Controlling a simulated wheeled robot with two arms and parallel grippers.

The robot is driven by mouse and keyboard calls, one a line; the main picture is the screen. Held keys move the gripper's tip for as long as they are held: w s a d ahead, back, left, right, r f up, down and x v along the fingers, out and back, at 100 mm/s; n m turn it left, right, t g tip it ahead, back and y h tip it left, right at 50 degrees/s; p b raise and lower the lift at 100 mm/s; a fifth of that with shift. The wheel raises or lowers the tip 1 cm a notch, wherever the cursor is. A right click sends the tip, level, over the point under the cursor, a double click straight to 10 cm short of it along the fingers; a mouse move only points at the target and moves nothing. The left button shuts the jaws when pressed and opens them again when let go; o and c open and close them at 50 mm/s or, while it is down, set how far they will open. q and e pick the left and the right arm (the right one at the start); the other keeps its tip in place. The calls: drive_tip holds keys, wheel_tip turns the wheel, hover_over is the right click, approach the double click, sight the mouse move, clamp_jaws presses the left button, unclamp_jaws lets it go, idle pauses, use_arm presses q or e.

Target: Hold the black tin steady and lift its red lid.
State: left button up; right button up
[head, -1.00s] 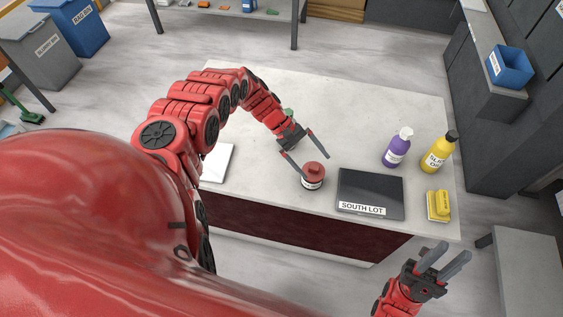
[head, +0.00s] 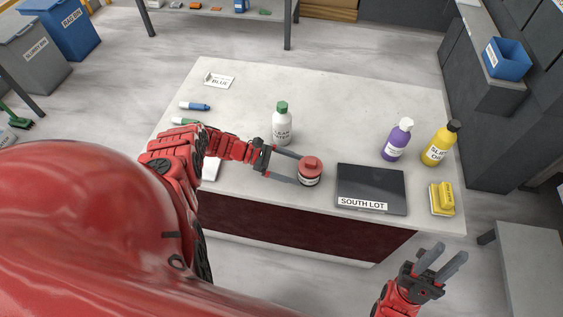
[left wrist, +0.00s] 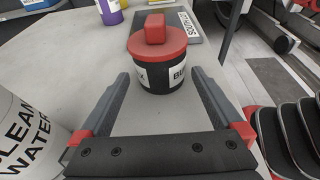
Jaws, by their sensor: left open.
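The black tin (head: 309,180) stands upright on the slab, with its red lid (head: 311,164) and square knob on top. In the left wrist view the tin (left wrist: 161,77) and its lid (left wrist: 156,40) are straight ahead, just beyond the fingertips. My left gripper (head: 297,168) is open, low over the slab, coming from the left with its fingers pointing at the tin; whether a finger touches it I cannot tell. My right gripper (head: 441,258) has its two fingers apart and empty, in front of the slab at lower right, away from the tin.
A black SOUTH LOT tray (head: 371,183) lies right of the tin. A white bottle with green cap (head: 282,127) stands behind my left gripper. Purple (head: 397,142) and yellow (head: 439,147) bottles and a yellow sponge (head: 446,195) are at right. The slab's back middle is clear.

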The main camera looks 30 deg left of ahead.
sight(306, 172)
use_arm(q)
drive_tip(key=shift+x, duration=2.2)
clamp_jaws()
